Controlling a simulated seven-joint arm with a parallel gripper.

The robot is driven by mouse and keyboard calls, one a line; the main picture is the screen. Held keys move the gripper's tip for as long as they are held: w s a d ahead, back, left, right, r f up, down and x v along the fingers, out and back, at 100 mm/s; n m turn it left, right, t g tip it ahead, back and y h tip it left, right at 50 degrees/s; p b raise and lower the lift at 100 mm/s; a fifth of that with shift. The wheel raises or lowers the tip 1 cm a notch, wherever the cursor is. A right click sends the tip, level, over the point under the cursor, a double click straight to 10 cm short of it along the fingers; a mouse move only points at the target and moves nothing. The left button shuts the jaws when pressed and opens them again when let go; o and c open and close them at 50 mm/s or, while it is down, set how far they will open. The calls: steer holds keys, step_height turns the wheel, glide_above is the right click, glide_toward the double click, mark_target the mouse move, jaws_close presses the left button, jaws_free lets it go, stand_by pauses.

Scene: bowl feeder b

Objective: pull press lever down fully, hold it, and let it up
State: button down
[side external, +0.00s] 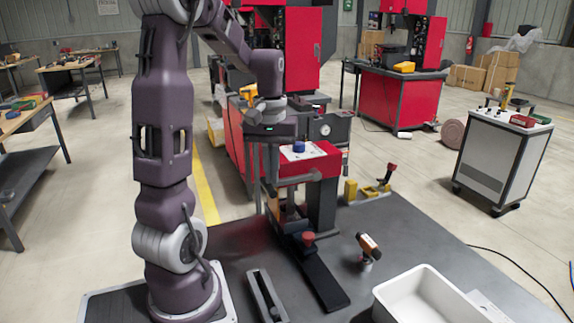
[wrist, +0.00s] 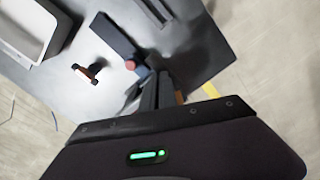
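A red arbor press (side external: 312,163) stands on the dark bench, with a grey bar (side external: 298,179) across its front that looks like its lever. A red knob (side external: 308,238) sits low in front of the press on a long dark base (side external: 322,275). The knob also shows in the wrist view (wrist: 130,64). My gripper (side external: 268,190) points down at the left side of the press, near the bar's left end. In the wrist view its dark fingers (wrist: 156,92) look close together. I cannot tell whether they touch the lever or hold anything.
An orange and black tool (side external: 368,246) stands right of the dark base. A white bin (side external: 420,297) is at the front right. A slotted dark block (side external: 267,297) lies at the front. Bench between is clear.

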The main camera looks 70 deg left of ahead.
steer(key=shift+s+f, duration=0.1)
steer(key=shift+f, duration=1.35)
step_height(320, 180, up, 12)
steer(key=shift+w, duration=0.35)
steer(key=shift+f, duration=0.1)
stand_by(0.6)
steer(key=s+d+f+m+t, duration=0.1)
steer(key=s+d+m, duration=0.3)
steer(key=d, duration=0.7)
steer(key=s+d+f+m+t, duration=0.2)
steer(key=s+d+m+t, duration=0.2)
steer(key=d+m, duration=0.4)
steer(key=d, duration=0.4)
steer(key=shift+s+t, duration=0.3)
steer(key=shift+s, duration=0.1)
